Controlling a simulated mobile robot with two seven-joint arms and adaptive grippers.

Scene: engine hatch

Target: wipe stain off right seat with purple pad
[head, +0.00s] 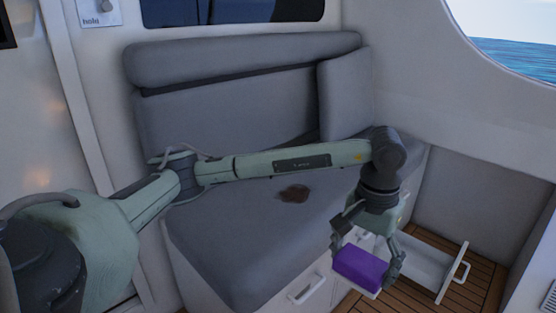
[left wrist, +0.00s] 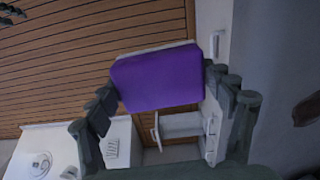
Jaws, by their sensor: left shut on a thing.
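A dark brown stain (head: 294,193) lies on the grey seat cushion (head: 240,240) in the head view. The stain also shows at the right edge of the left wrist view (left wrist: 307,109). My left gripper (head: 368,268) is shut on the purple pad (head: 361,267), with a finger on either side of it. The pad is held in the air in front of the seat's right side, apart from the stain. In the left wrist view the pad (left wrist: 160,78) fills the space between the fingers.
An open drawer (head: 428,262) juts out below and right of the seat, over the wooden floor (head: 470,291). A shut drawer with a handle (head: 306,289) is in the seat front. A backrest (head: 240,105) and side cushion (head: 345,95) stand behind the seat.

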